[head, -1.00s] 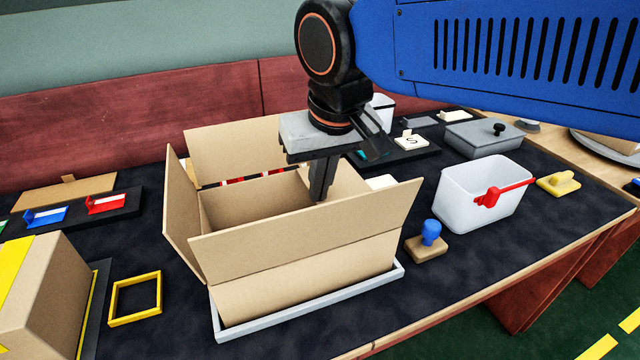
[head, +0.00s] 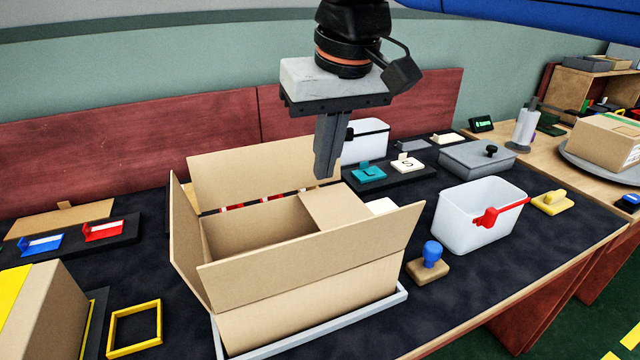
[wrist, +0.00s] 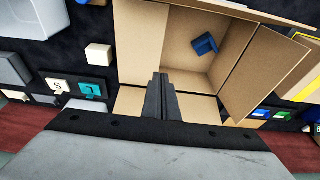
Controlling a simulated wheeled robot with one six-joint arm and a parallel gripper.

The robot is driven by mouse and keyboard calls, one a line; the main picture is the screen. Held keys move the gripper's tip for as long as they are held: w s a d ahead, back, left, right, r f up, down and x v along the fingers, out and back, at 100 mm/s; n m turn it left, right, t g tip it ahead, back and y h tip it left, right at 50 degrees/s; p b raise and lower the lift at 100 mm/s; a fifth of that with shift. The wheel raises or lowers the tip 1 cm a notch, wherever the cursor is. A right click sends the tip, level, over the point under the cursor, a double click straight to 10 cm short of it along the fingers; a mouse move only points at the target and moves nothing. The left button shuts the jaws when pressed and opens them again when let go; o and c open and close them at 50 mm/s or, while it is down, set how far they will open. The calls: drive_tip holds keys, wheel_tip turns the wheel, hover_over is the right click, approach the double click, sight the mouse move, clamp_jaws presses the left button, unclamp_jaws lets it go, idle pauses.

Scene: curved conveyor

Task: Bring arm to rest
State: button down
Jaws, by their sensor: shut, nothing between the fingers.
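My gripper (head: 327,174) is shut and empty. It points down above the back right part of an open cardboard box (head: 310,290), clear of its flaps. In the wrist view my gripper (wrist: 162,82) shows its two fingers together over the box's edge. A blue object (wrist: 205,44) lies inside the box (wrist: 190,68) on its bottom. The head view hides that object behind the box walls. The box stands in a light grey tray frame (head: 403,292) on the dark mat.
A white bin (head: 470,225) with a red tool on its rim stands right of the box. A blue-knobbed stamp (head: 430,262) stands between them. A closed carton (head: 40,290) and a yellow frame (head: 135,327) are at left. A grey lidded container (head: 475,158) is behind the bin.

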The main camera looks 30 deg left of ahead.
drive_tip(key=w+d+f+m+t, duration=0.15)
drive_tip(key=w+d, duration=0.25)
drive_tip(key=d, duration=0.6)
drive_tip(key=w+d+f+m, duration=0.2)
drive_tip(key=w+d+f, duration=0.15)
drive_tip(key=d, duration=0.65)
drive_tip(key=w+d+f+m, duration=0.15)
drive_tip(key=w+d, duration=0.25)
drive_tip(key=d, duration=0.7)
drive_tip(key=s+d+f+m+t+h, duration=0.1)
drive_tip(key=s+d+f+m, duration=0.2)
drive_tip(key=d+f, duration=0.6)
drive_tip(key=s+d+f+m+h, duration=0.1)
drive_tip(key=s+d+f+m, duration=0.2)
drive_tip(key=d, duration=1)
drive_tip(key=s+f, duration=0.3)
drive_tip(key=f, duration=0.2)
drive_tip(key=shift+s+d+f+t+h, duration=0.15)
drive_tip(key=shift+s+f+t+h, duration=0.15)
drive_tip(key=shift+f+t+h, duration=0.1)
drive_tip(key=shift+s, duration=0.1)
